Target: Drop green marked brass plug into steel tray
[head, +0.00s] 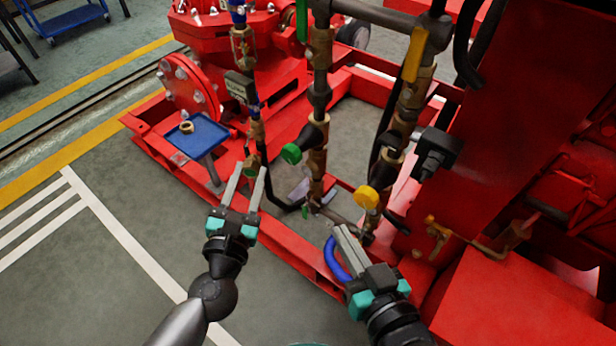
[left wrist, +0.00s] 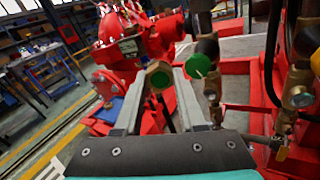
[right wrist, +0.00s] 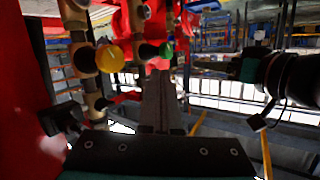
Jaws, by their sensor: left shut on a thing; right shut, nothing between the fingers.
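The green marked brass plug (head: 251,164) is between the fingertips of my left gripper (head: 250,169), which is shut on it. Its green face (left wrist: 160,79) shows in the left wrist view. The plug is in the air, to the right of a small blue-topped tray (head: 207,132) on a grey post. A brass ring-like part (head: 187,127) lies on that tray. No plainly bare-steel tray can be made out. My right gripper (head: 345,229) is shut and empty, near the yellow-capped fitting (head: 367,197).
Vertical brass pipework with a green-capped fitting (head: 291,154) stands right of the left gripper. A red skid frame (head: 284,238) runs below both grippers. A blue hose loop (head: 334,262) is beside the right gripper. A large red housing (head: 500,140) fills the right. The floor at left is clear.

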